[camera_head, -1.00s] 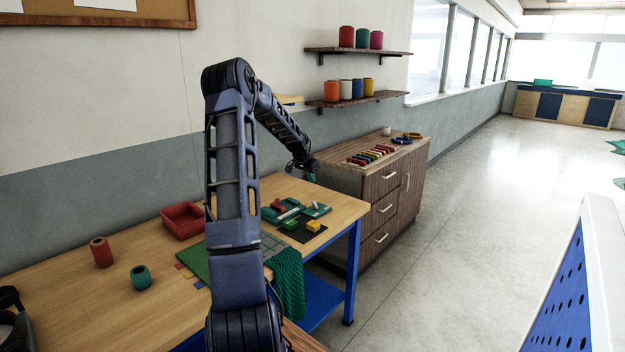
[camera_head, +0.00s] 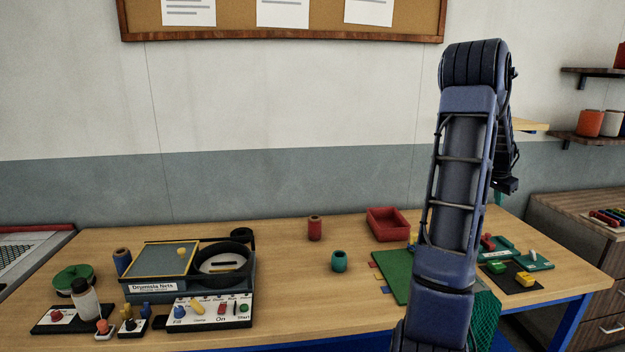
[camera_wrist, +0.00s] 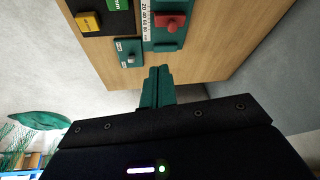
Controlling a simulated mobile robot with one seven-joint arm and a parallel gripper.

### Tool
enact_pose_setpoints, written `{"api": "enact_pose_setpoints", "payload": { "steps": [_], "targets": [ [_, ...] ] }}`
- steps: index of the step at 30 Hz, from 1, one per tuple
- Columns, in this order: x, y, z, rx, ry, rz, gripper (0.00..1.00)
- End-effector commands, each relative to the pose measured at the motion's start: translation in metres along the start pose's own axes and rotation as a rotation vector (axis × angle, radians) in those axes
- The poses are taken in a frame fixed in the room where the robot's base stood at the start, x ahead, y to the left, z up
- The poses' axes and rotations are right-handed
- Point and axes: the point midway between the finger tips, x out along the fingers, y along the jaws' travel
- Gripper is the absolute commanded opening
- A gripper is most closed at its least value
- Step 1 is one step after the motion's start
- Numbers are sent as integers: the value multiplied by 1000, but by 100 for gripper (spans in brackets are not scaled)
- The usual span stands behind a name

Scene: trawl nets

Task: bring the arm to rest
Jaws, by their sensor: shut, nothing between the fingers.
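My gripper shows in the wrist view as two teal fingers (camera_wrist: 157,88) pressed together, shut and empty. Beyond the fingertips are the wooden tabletop and a small teal block (camera_wrist: 130,52) with a pale peg. In the head view my arm stands raised on the right side of the workbench and bends away over its far right part. The gripper (camera_head: 499,197) is mostly hidden behind the arm there, with only a bit of teal showing above the bench's right end.
The wooden workbench (camera_head: 290,262) carries a Drumista Nets machine (camera_head: 160,288), a red tray (camera_head: 388,225), a red spool (camera_head: 314,228), a teal spool (camera_head: 339,261) and a green mat (camera_head: 393,272). Green fixtures and a yellow block (camera_head: 525,278) lie right of my arm. A wooden cabinet (camera_head: 575,225) stands further right.

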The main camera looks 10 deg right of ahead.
Motion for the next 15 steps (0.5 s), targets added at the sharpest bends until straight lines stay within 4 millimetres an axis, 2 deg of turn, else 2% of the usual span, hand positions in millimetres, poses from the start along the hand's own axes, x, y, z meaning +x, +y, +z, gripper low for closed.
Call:
{"api": "enact_pose_setpoints", "payload": {
  "steps": [1, 6, 15],
  "targets": [
    [-18, -10, 15, -29, -7, -24, 0],
    [-67, -34, 67, -141, -36, -90, 0],
    [-149, -56, 164, -355, -72, -198, 0]
  ]
}}
